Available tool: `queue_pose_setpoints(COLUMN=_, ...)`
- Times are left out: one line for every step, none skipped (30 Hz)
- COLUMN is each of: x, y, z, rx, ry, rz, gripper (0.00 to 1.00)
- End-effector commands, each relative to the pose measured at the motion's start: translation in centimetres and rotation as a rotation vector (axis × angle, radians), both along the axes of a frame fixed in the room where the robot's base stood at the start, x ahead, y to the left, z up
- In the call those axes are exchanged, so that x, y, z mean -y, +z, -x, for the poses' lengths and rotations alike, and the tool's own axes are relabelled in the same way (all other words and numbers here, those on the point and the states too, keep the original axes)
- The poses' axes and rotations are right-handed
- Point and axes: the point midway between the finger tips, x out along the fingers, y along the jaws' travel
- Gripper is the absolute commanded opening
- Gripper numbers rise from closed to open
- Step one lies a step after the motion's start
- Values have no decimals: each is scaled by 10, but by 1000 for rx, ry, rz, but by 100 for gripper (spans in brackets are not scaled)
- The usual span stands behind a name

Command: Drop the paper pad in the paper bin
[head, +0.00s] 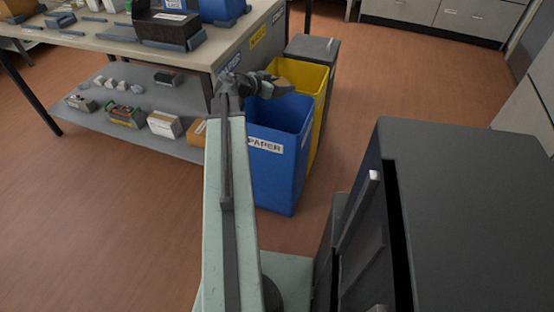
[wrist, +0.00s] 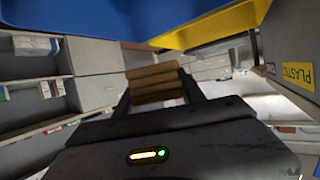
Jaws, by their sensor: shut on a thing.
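The paper bin (head: 275,180) is the blue open-topped bin labelled PAPER, standing on the floor beside the table in the head view. My gripper (head: 278,84) is above it in that view, overlapping its far rim and part of the yellow bin; the exact height is hard to tell. In the wrist view my gripper (wrist: 157,88) is shut on a tan, ridged block, the paper pad (wrist: 155,84), held between the two fingers. The pad shows as a small tan patch (head: 285,81) in the head view. The bin's floor is hidden.
A yellow bin (head: 318,86) stands directly behind the blue one, with a grey bin (head: 312,46) beyond. A table (head: 205,52) with trays and a loaded lower shelf (head: 150,97) stands left.

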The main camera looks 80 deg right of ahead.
Motion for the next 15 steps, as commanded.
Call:
queue_pose_setpoints(x=0, y=-15, z=0, rx=0, ry=0, rz=0, gripper=9)
queue_pose_setpoints(x=0, y=-20, z=0, rx=0, ry=1, rz=0, gripper=9)
queue_pose_setpoints(x=0, y=-26, z=0, rx=0, ry=1, rz=0, gripper=9)
queue_pose_setpoints(x=0, y=-30, z=0, rx=0, ry=1, rz=0, gripper=9)
queue_pose_setpoints(x=0, y=-34, z=0, rx=0, ry=1, rz=0, gripper=9)
queue_pose_setpoints(x=0, y=-37, z=-1, rx=0, ry=1, rz=0, gripper=9)
queue_pose_setpoints(x=0, y=-39, z=-1, rx=0, ry=1, rz=0, gripper=9)
queue_pose_setpoints(x=0, y=-41, z=-1, rx=0, ry=1, rz=0, gripper=9)
queue_pose_setpoints(x=0, y=-41, z=-1, rx=0, ry=1, rz=0, gripper=9)
queue_pose_setpoints(x=0, y=-41, z=-1, rx=0, ry=1, rz=0, gripper=9)
queue_pose_setpoints(x=0, y=-41, z=-1, rx=0, ry=1, rz=0, gripper=9)
queue_pose_setpoints(x=0, y=-40, z=-1, rx=0, ry=1, rz=0, gripper=9)
queue_pose_setpoints(x=0, y=-40, z=-1, rx=0, ry=1, rz=0, gripper=9)
queue_pose_setpoints(x=0, y=-39, z=-1, rx=0, ry=2, rz=0, gripper=9)
queue_pose_setpoints(x=0, y=-39, z=-1, rx=0, ry=2, rz=0, gripper=9)
